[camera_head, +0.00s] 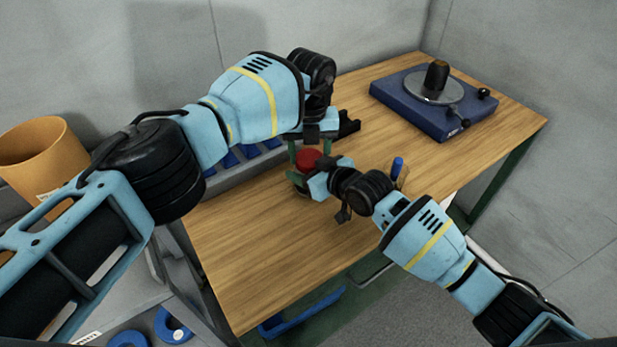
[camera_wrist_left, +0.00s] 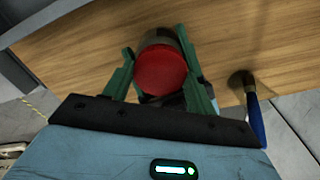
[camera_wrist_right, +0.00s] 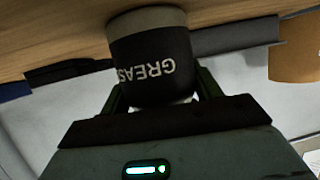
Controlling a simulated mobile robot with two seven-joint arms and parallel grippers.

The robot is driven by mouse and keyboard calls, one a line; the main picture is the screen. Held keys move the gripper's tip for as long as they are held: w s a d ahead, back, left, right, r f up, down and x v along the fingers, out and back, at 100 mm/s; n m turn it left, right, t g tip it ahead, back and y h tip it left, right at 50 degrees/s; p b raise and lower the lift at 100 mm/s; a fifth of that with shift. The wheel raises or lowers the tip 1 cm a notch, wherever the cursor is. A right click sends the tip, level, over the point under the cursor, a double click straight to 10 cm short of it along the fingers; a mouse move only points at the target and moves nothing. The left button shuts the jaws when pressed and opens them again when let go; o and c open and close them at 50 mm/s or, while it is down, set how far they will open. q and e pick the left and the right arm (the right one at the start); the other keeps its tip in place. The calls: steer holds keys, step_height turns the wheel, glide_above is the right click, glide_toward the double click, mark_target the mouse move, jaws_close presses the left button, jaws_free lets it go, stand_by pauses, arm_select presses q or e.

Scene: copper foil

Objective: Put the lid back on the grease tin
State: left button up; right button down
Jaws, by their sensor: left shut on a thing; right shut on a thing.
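The grease tin is a dark cylinder lettered GREASE (camera_wrist_right: 150,65), upside down in the right wrist view, with a tan band at its base. The red lid (camera_head: 308,159) is at its top and also shows in the left wrist view (camera_wrist_left: 160,72). My left gripper (camera_head: 307,154) reaches from above, its green fingers shut on the lid. My right gripper (camera_head: 304,183) reaches from the right, shut on the tin body. In the left wrist view the lid lines up with the tin; I cannot tell whether it is seated or slightly above.
A blue-handled tool (camera_head: 397,167) stands close to my right forearm. A blue turntable-like device (camera_head: 425,112) sits at the table's far right. A grey rack with blue bins (camera_head: 228,160) lines the left back edge. The wooden table (camera_head: 270,255) is clear in front.

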arm_select(q)
steer(key=o, duration=1.1)
steer(key=shift+d, duration=0.1)
steer(key=shift+r, duration=2.3)
steer(key=shift+c, duration=0.5)
step_height(320, 180, up, 3)
steer(key=n, duration=0.5)
steer(key=shift+r+n, duration=0.2)
steer(key=shift+n, duration=0.2)
steer(key=shift+f, duration=0.1)
